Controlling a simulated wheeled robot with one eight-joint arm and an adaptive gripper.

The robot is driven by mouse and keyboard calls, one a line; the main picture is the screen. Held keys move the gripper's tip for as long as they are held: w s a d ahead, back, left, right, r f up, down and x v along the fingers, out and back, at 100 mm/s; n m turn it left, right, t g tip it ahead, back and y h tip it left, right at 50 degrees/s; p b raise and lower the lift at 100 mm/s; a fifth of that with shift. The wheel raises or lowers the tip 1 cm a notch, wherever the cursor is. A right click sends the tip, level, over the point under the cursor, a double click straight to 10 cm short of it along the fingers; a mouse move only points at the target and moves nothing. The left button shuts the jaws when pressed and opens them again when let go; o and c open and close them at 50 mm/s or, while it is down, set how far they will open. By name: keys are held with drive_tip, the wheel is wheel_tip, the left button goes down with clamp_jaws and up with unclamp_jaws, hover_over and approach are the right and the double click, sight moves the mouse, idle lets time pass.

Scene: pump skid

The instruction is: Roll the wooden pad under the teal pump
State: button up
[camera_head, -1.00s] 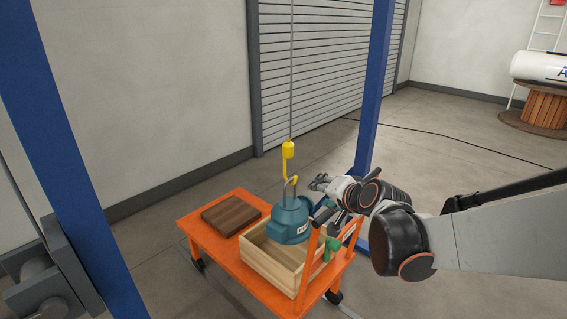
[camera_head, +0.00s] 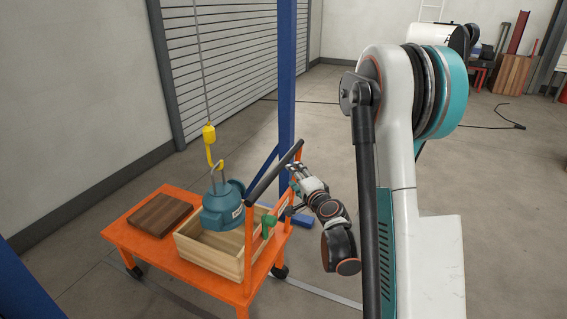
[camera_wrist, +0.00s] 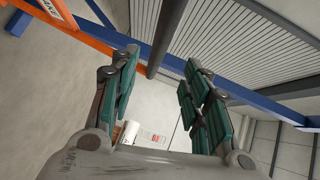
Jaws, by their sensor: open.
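The wooden pad (camera_head: 160,214) is a flat brown block lying on the left of an orange cart (camera_head: 125,238). The teal pump (camera_head: 223,208) hangs upright from a yellow hook (camera_head: 209,137), at a pale wooden crate (camera_head: 213,258) on the cart; whether its base touches anything is hidden. My gripper (camera_head: 293,180) is just right of the cart's black push bar (camera_head: 272,174). In the wrist view my gripper (camera_wrist: 160,95) is open and empty, teal-padded fingers apart. The dark bar (camera_wrist: 161,38) shows beyond and between the fingertips.
A green part (camera_head: 267,222) sits on the cart's right-hand frame. A blue post (camera_head: 287,75) with a foot stands behind the push bar. A dark cable (camera_head: 335,102) lies on the floor behind. The floor right of the cart is open.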

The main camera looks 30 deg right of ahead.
sight(285, 165)
drive_tip(key=w+b, duration=0.1)
drive_tip(key=w, duration=0.2)
drive_tip(key=w+d+f, duration=0.1)
drive_tip(key=w, duration=0.3)
drive_tip(key=w+b, duration=0.1)
drive_tip(key=w, duration=0.2)
drive_tip(key=shift+w+d+f+b, duration=0.15)
drive_tip(key=shift+w+f+b, duration=0.15)
drive_tip(key=shift+w+d, duration=0.15)
drive_tip(key=shift+w, duration=0.6)
clamp_jaws()
